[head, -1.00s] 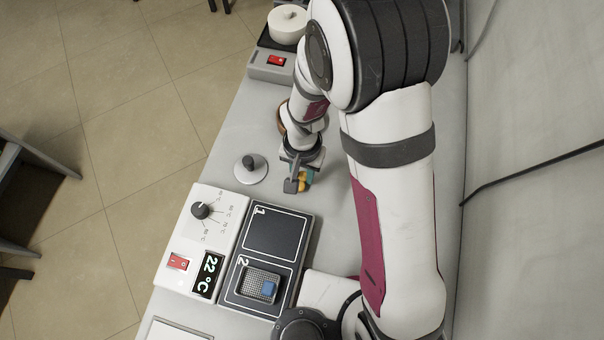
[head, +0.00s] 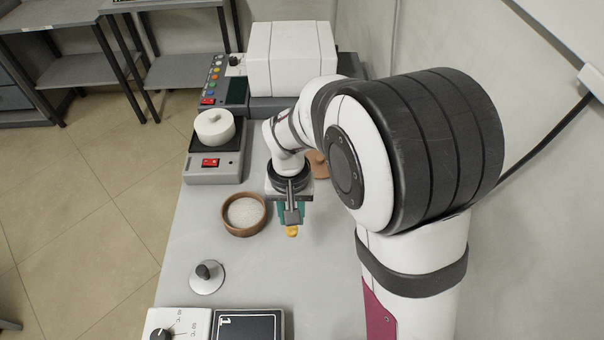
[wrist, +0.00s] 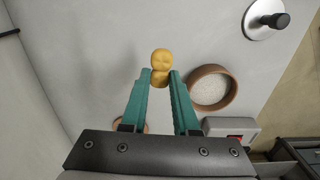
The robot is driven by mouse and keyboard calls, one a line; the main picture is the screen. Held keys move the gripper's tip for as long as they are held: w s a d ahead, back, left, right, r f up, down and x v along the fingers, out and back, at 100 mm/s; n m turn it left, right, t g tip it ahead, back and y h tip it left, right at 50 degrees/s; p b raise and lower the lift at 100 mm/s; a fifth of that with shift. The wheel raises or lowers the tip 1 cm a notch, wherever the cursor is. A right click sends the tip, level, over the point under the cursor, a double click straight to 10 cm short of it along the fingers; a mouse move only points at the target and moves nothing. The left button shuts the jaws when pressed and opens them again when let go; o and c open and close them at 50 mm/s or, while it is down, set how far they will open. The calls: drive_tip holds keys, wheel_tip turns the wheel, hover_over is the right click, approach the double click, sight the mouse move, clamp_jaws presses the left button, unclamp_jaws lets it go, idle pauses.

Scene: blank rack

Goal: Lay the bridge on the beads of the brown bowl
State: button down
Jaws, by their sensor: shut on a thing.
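The bridge (head: 292,231) is a small golden-yellow piece of rounded lumps. My gripper (head: 291,215), with teal fingers, is shut on it and holds it to the right of the brown bowl (head: 228,229). In the wrist view the bridge (wrist: 161,56) sticks out past the fingertips (wrist: 160,76). The bowl (wrist: 196,104) is round, with pale beads (head: 246,211) filling its inside. In the wrist view it lies just right of the fingers, apart from the bridge. The beads (wrist: 208,90) show uncovered there.
A disc with a dark knob (head: 207,277) stands nearer than the bowl. A heater-like unit (head: 212,169) with a white lidded pot (head: 215,128) stands beyond it. A reddish-brown object (head: 318,168) is partly hidden behind my arm. The tabletop (head: 250,275) in front of my gripper is clear.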

hover_over(245, 212)
drive_tip(key=f, duration=0.2)
drive_tip(key=shift+f, duration=3.5)
drive_tip(key=shift+f, duration=0.25)
drive_tip(key=shift+c, duration=1.4)
unclamp_jaws()
drive_tip(key=shift+w+r, duration=0.1)
drive_tip(key=shift+r, duration=3.4)
